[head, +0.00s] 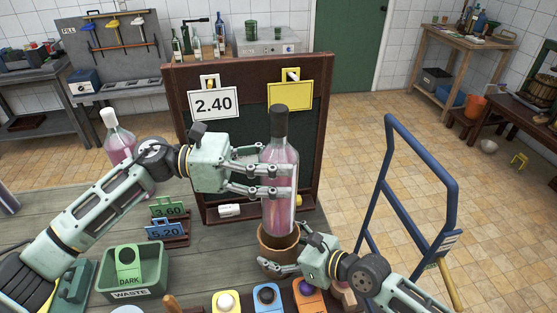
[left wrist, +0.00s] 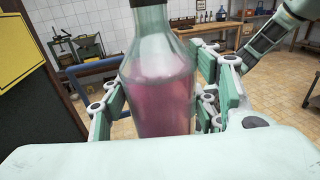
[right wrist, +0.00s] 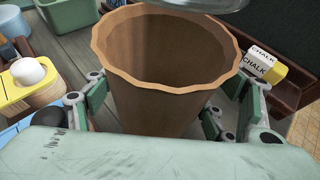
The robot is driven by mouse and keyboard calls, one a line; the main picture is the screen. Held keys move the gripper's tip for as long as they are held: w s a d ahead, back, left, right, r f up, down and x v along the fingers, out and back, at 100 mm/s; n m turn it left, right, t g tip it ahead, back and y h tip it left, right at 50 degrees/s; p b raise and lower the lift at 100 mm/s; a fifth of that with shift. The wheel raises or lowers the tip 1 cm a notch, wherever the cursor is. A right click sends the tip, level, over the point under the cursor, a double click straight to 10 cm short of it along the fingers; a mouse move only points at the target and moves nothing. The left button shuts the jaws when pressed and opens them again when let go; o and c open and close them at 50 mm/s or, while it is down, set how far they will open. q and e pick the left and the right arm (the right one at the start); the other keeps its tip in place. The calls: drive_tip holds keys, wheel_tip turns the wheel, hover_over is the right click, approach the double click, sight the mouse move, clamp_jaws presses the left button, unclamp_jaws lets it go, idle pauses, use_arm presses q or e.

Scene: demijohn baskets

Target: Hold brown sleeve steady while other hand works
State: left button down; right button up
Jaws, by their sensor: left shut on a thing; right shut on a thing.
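The brown sleeve (head: 275,246) stands upright on the wooden table, its wavy rim open at the top. My right gripper (head: 284,254) is shut on the sleeve, with fingers on both sides; the right wrist view shows the sleeve (right wrist: 155,105) between them, its visible inside empty. My left gripper (head: 277,172) is shut on a bottle (head: 280,205) of pink liquid with a dark top. The bottle is upright over the sleeve; in the right wrist view its base (right wrist: 212,4) shows above the far rim. The left wrist view shows the bottle (left wrist: 160,95) between the fingers.
A dark board (head: 190,130) with price cards stands close behind the bottle. A green waste bin (head: 133,283), small price signs (head: 167,230) and coloured blocks (head: 267,297) occupy the table. A blue frame (head: 410,190) stands at the right. Another pink bottle (head: 119,145) stands at the left.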

use_arm(q)
drive_tip(key=shift+r, duration=0.1)
idle(0.3)
drive_tip(key=shift+f, duration=0.75)
drive_tip(key=shift+s+f, duration=0.1)
drive_tip(key=shift+f, duration=0.05)
idle(0.4)
drive_tip(key=shift+f, duration=1.4)
drive_tip(key=shift+f, duration=0.15)
drive_tip(key=shift+f, duration=2.8)
drive_tip(key=shift+f, duration=0.2)
drive_tip(key=shift+f, duration=2.7)
drive_tip(key=shift+f, duration=0.4)
